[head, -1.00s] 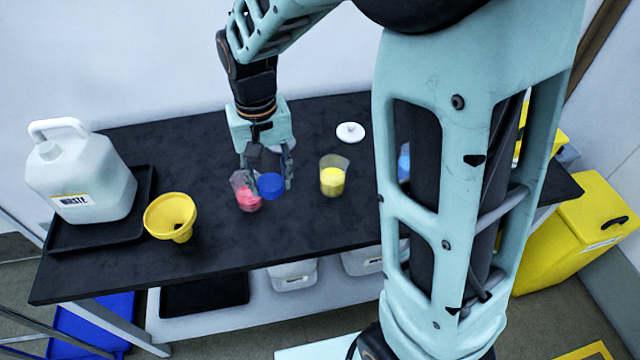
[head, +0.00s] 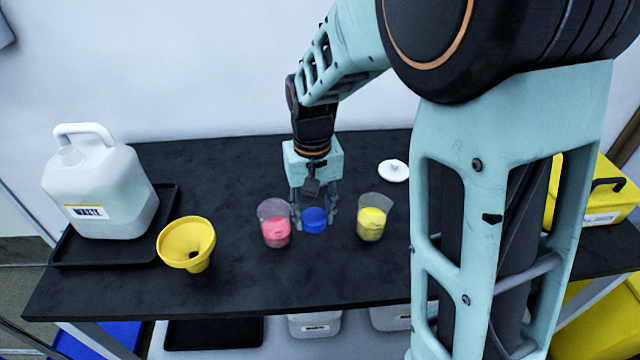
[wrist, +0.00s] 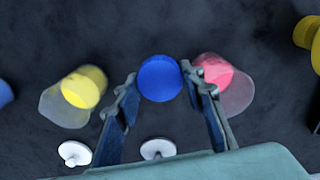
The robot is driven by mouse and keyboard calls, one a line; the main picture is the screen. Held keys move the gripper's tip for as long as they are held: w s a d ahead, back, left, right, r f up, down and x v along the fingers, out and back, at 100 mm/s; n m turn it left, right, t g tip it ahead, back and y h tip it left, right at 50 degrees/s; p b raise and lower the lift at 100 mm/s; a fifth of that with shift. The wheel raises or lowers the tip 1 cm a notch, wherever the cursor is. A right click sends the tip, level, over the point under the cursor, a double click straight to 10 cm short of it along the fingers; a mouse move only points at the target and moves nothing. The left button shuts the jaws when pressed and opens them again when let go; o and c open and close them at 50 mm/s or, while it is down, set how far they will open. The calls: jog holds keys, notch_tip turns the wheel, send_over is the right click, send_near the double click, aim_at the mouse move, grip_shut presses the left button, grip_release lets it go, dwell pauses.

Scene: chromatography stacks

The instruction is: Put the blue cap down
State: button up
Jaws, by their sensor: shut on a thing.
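The blue cap (head: 314,220) is a short round disc between the two beakers. My gripper (head: 314,212) points down and is shut on it, one finger on each side. In the wrist view the blue cap (wrist: 160,78) sits between the fingertips of my gripper (wrist: 160,75). The cap is low over the black tabletop (head: 290,280); I cannot tell whether it touches it. The right-hand finger in the wrist view is very close to the pink beaker.
A beaker of pink liquid (head: 275,232) stands left of the cap, a beaker of yellow liquid (head: 371,224) right. White lids (head: 393,171) (wrist: 158,148) lie behind. A yellow funnel (head: 187,243) and a waste jug (head: 98,190) on a black tray are left. The front tabletop is clear.

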aim_at(325, 237)
jog(key=f, duration=0.1)
jog(key=w+d+f, duration=0.2)
jog(key=f, duration=0.1)
jog(key=shift+d, duration=0.2)
jog(key=shift+w+f+b, duration=0.15)
jog(key=shift+f+b, duration=0.35)
jog(key=shift+f, duration=1.05)
jog(key=shift+f+b, duration=0.3)
jog(key=shift+f, duration=0.15)
jog(key=o, duration=1.2)
notch_tip(325, 237, up, 13)
jog(key=p, duration=0.2)
jog(key=shift+p, duration=0.35)
